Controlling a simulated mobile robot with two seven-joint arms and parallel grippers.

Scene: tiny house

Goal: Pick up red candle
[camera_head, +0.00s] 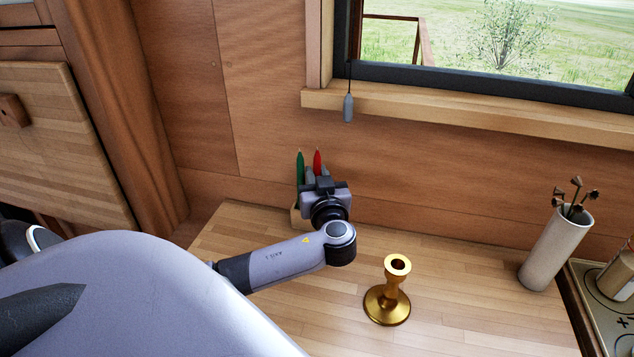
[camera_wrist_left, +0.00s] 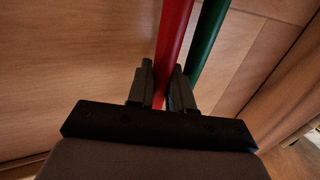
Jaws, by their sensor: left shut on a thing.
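The red candle (camera_head: 317,160) stands upright near the wooden wall at the back of the counter. My left gripper (camera_head: 315,178) is shut on it. In the left wrist view the red candle (camera_wrist_left: 172,50) runs between the two dark fingers of my left gripper (camera_wrist_left: 160,88). The lower part of the candle is hidden behind the gripper in the head view. My right gripper is not in view.
A green candle (camera_head: 300,166) stands close beside the red one. A light wooden holder (camera_head: 298,216) shows partly behind my gripper. A gold candlestick (camera_head: 387,303) stands on the counter (camera_head: 450,312). A white vase (camera_head: 555,249) is at the right, and a window cord pull (camera_head: 348,108) hangs above.

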